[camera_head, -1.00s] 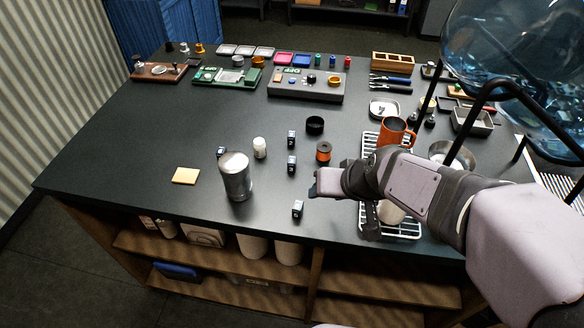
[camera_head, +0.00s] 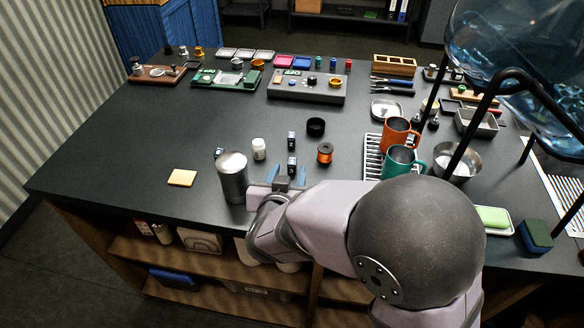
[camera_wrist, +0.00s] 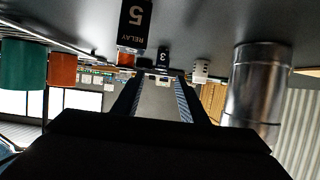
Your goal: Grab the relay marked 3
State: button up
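In the wrist view, which is upside down, the black relay marked 3 (camera_wrist: 163,55) stands ahead, between the lines of my two fingers and beyond their tips. A larger-looking black relay marked 5 (camera_wrist: 135,22) is nearer, to the left of the finger gap. My gripper is open and empty, low over the table.
A steel canister (camera_head: 233,178) stands close left of my gripper. A teal mug (camera_head: 397,160) and orange mug (camera_head: 397,132) are right.

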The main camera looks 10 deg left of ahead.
aim_at(291, 164)
jog(key=shift+f, duration=0.35)
jog(key=shift+p+x, duration=0.6)
jog(key=shift+x, duration=3.05)
jog(key=shift+r, duration=0.1)
grip_shut()
